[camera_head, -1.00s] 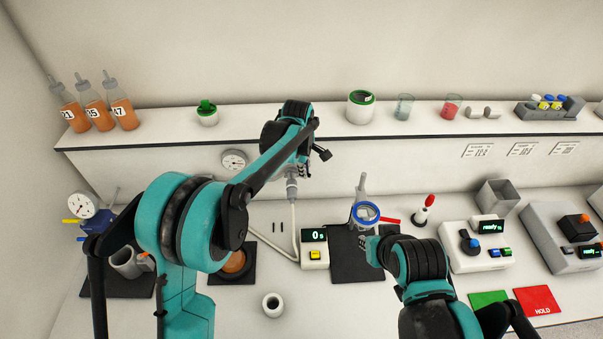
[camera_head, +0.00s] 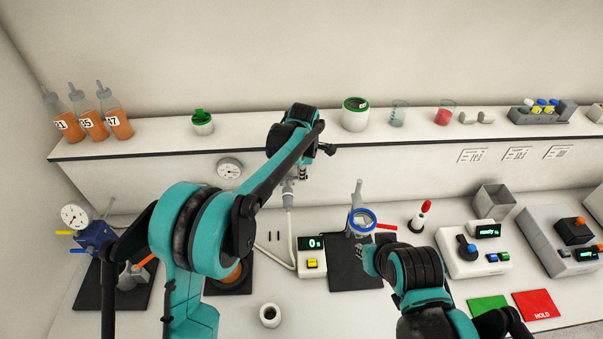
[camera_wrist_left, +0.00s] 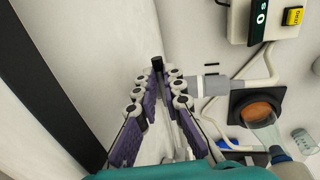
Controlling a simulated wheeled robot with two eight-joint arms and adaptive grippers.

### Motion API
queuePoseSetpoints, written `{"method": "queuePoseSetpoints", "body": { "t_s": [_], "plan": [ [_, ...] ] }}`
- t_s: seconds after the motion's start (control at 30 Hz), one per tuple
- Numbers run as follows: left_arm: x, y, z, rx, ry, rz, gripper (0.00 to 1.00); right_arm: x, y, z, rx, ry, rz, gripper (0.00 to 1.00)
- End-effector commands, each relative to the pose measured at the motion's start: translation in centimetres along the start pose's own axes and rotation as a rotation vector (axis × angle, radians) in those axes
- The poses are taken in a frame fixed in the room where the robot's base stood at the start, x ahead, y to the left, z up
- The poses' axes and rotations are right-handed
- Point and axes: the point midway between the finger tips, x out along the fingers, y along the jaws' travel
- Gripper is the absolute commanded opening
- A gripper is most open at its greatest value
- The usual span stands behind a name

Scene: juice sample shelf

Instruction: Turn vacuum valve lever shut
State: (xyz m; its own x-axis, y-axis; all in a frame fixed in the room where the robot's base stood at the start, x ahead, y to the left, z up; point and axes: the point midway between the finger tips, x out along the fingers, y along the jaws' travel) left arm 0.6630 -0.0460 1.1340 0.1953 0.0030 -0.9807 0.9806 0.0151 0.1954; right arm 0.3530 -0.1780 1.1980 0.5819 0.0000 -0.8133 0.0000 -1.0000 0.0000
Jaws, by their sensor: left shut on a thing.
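My left gripper (camera_head: 302,172) reaches over the bench to the shelf front, where a grey valve fitting (camera_head: 288,187) joins a pale hose. In the left wrist view my left gripper (camera_wrist_left: 157,78) has its fingers drawn together around a small black piece, the valve lever (camera_wrist_left: 157,63), with its end showing between the fingertips. The grey fitting (camera_wrist_left: 208,85) lies just right of the fingers. The lever's exact angle is hidden by the fingers. My right gripper (camera_head: 370,260) is low beside a blue-ringed vessel (camera_head: 362,219); its fingers are too hidden to tell their state.
A pressure gauge (camera_head: 229,168) is on the shelf front, left of the valve. A timer box (camera_head: 311,258) and black mat (camera_head: 352,277) are below. A white cup (camera_head: 270,315) stands near the front. Orange bottles (camera_head: 92,124) stand on the shelf at left.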

Motion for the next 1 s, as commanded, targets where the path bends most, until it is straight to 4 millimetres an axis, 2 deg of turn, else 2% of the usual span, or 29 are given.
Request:
{"method": "queuePoseSetpoints", "body": {
  "t_s": [0.23, 0.3, 0.33, 0.77, 1.0],
  "plan": [
    [0.04, -0.01, -0.02, -0.002, 0.000, 0.000, 0.00, 0.01, 0.00, 0.01, 0.000, 0.000, 0.000, 0.18],
    [0.04, -0.01, -0.02, -0.002, 0.000, 0.000, 0.24, 0.01, 0.00, 0.01, 0.000, 0.000, 0.000, 0.18],
    [0.04, -0.01, -0.03, -0.002, 0.000, 0.000, 0.30, 0.01, 0.00, 0.01, 0.000, 0.000, 0.000, 0.18],
    [-0.02, 0.01, -0.03, 0.006, -0.001, 0.001, 0.30, -0.01, 0.00, -0.01, 0.000, 0.000, 0.000, 0.18],
    [-0.20, -0.77, -0.23, 0.165, -0.034, 0.001, 0.30, -0.18, 0.00, -0.13, 0.000, 0.000, 0.000, 0.18]
  ]
}}
